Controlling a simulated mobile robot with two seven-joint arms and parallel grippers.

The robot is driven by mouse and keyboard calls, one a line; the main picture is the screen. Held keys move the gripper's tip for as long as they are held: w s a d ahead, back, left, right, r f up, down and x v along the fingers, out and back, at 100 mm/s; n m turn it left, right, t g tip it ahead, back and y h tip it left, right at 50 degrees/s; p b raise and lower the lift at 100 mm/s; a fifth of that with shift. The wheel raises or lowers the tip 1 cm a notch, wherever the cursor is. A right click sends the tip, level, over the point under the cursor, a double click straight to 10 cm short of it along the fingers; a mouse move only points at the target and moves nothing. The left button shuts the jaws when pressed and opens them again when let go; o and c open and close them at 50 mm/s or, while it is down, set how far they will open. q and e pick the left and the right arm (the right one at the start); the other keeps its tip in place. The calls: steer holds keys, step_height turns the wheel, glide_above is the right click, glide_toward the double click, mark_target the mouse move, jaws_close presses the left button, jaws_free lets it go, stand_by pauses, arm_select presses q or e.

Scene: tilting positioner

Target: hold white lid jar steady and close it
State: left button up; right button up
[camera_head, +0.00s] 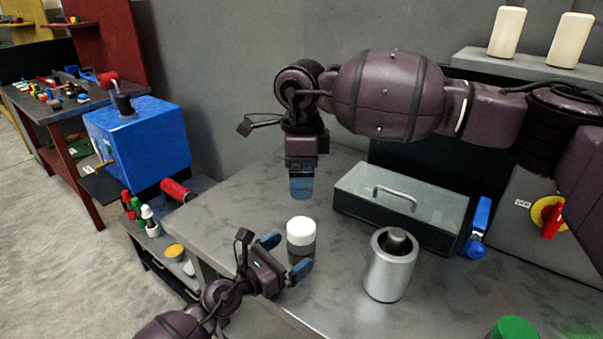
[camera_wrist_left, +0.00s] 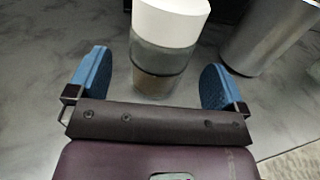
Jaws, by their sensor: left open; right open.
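The white lid jar (camera_head: 301,237) stands upright on the grey table, with a white lid on top of a clear body with brownish contents. In the left wrist view the jar (camera_wrist_left: 160,60) is ahead of and between the fingers. My left gripper (camera_head: 286,254) is open, with its blue fingertips on either side of the jar's lower body; I cannot tell whether they touch it. My right gripper (camera_head: 301,187) is above the jar, pointing down, apart from the lid. Its fingers overlap in this view. Whether the lid is fully tightened cannot be seen.
A metal cylinder (camera_head: 389,268) stands right of the jar. Behind it is a glass-topped box (camera_head: 398,199) with a handle. A green lid (camera_head: 514,329) is at the front. The table's left edge is near my left arm.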

arm_select(q)
steer(key=v, duration=0.6)
steer(key=shift+a, duration=0.1)
